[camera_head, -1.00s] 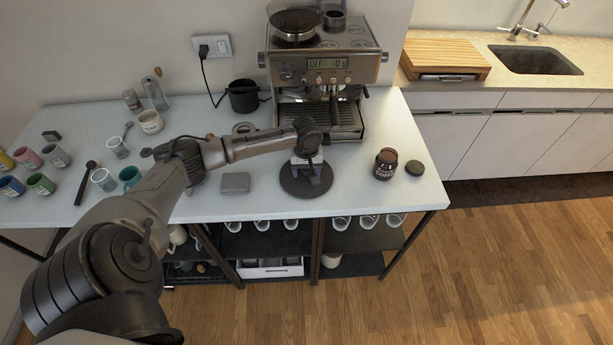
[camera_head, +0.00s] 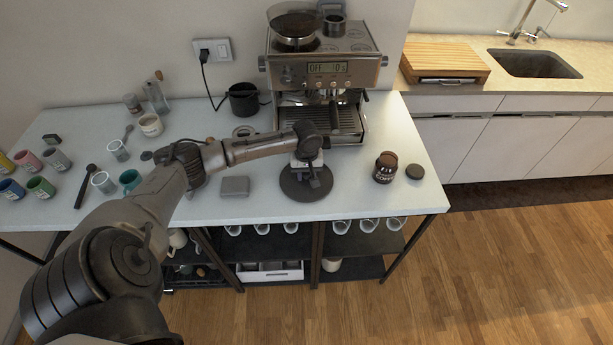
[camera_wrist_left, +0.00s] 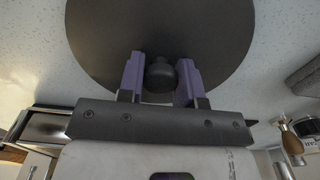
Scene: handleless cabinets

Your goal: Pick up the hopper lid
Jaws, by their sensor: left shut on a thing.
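The hopper lid (camera_head: 292,188) is a dark round disc with a knob at its centre, at the front middle of the white table, below the coffee machine. My left gripper (camera_head: 308,171) is over it, pointing down. In the left wrist view the purple fingers of the gripper (camera_wrist_left: 160,76) are shut on the knob, and the lid (camera_wrist_left: 160,25) spreads out behind them. I cannot tell whether the lid touches the table or is slightly raised. My right gripper is not in view.
The coffee machine (camera_head: 325,75) with its glass hopper (camera_head: 296,24) stands behind the lid. A grey square block (camera_head: 235,186) is to the left, with several cups beyond my arm.

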